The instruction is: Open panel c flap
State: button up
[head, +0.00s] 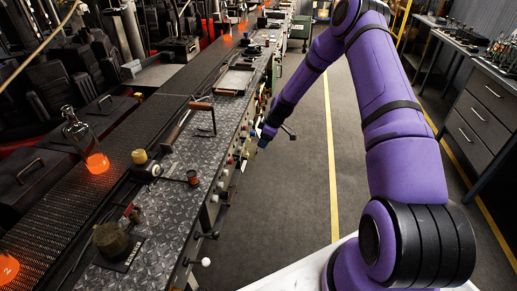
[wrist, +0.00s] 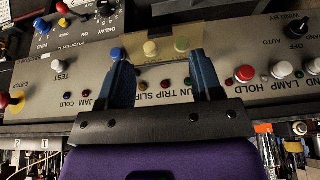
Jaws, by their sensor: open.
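My gripper (wrist: 158,55) is open in the wrist view, its two blue fingers apart and nothing between them. In the head view my gripper (head: 268,134) is at the front side of the long bench, by its row of knobs. Between and behind the fingers, a tan see-through plate (wrist: 147,64), which looks like the flap, lies over part of a grey control panel (wrist: 215,78). A blue, a cream and a green button show at the plate. I cannot read a panel letter, nor tell whether the fingers touch the plate.
Right of the fingers are a red button (wrist: 245,74), a white button (wrist: 282,69) and a black dial (wrist: 297,27). On the left are a white button (wrist: 57,66) and a yellow-red knob (wrist: 14,99). The aisle floor (head: 300,190) beside the bench is clear.

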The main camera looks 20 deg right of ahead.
aim_at(256, 152)
jog(key=x, duration=0.6)
grip_shut()
jog(key=shift+a+r, duration=0.1)
jog(key=shift+w+a+r+g+h, duration=0.1)
jog(key=shift+r+g+h, duration=0.35)
jog(key=shift+h, duration=0.15)
jog(key=shift+w+a+r+g+h, duration=0.1)
jog(key=shift+a+r+g+h, duration=0.05)
jog(key=shift+r+g+h, duration=0.4)
jog(key=shift+w+a+r+g+h, duration=0.1)
jog(key=shift+r+g+h, duration=0.3)
jog(key=shift+h, duration=0.3)
jog(key=shift+w+a+r+g+h, duration=0.15)
jog(key=shift+r+g+h, duration=0.2)
jog(key=shift+h, duration=0.3)
